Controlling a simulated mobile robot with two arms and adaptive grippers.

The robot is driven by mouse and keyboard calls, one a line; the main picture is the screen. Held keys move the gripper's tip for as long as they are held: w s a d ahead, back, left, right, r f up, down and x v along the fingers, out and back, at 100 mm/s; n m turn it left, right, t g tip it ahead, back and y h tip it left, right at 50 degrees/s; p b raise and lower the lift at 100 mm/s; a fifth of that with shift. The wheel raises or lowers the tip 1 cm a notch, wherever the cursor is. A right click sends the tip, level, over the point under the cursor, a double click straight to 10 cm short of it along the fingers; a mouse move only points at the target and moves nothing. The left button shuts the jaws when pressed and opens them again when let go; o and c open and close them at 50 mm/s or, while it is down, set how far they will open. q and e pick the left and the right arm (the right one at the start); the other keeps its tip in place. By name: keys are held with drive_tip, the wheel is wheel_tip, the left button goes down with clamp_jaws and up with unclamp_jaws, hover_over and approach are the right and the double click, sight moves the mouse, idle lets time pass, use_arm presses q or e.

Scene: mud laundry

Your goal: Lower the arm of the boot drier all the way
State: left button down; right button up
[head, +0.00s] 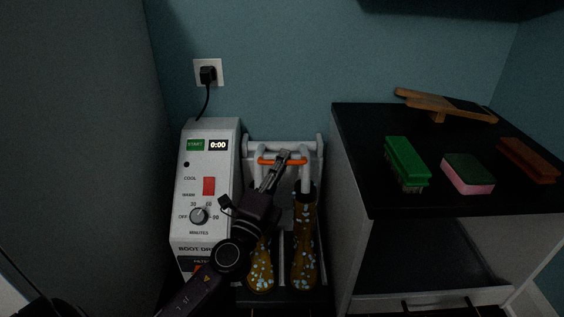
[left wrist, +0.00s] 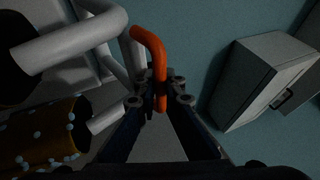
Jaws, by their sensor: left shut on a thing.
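The boot drier has a white control box (head: 207,190) on the left and a white tubular arm (head: 283,146) beside it, with an orange handle (head: 268,162) across it. A pair of brown, light-spotted boots (head: 305,245) is on the drier below the arm; the left boot is partly hidden by my arm. My left gripper (head: 285,156) is shut on the orange handle. The left wrist view shows the handle (left wrist: 150,42) between the fingers (left wrist: 160,92), with the white tubes (left wrist: 75,42) and a spotted boot (left wrist: 45,140) at left. My right gripper is out of view.
A black-topped cabinet (head: 350,150) stands close on the right, with a green brush (head: 405,160), a pink-and-green sponge (head: 467,173), a brown brush (head: 527,159) and a wooden item (head: 430,103) on top. A black plug (head: 208,74) sits in the wall outlet. A grey wall is at left.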

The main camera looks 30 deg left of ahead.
use_arm(q)
wheel_tip(320, 180, down, 7)
drive_tip(key=s+m+t+b, duration=0.1)
drive_tip(key=t+b, duration=0.1)
drive_tip(key=b, duration=0.2)
drive_tip(key=shift+d+m+t+h, duration=0.4)
drive_tip(key=shift+s+f, duration=0.1)
drive_tip(key=shift+f, duration=0.15)
idle(0.5)
drive_tip(key=c, duration=2.3)
unclamp_jaws()
drive_tip(key=a+v, duration=0.1)
drive_tip(key=v, duration=1.1)
drive_tip(key=shift+d, duration=0.5)
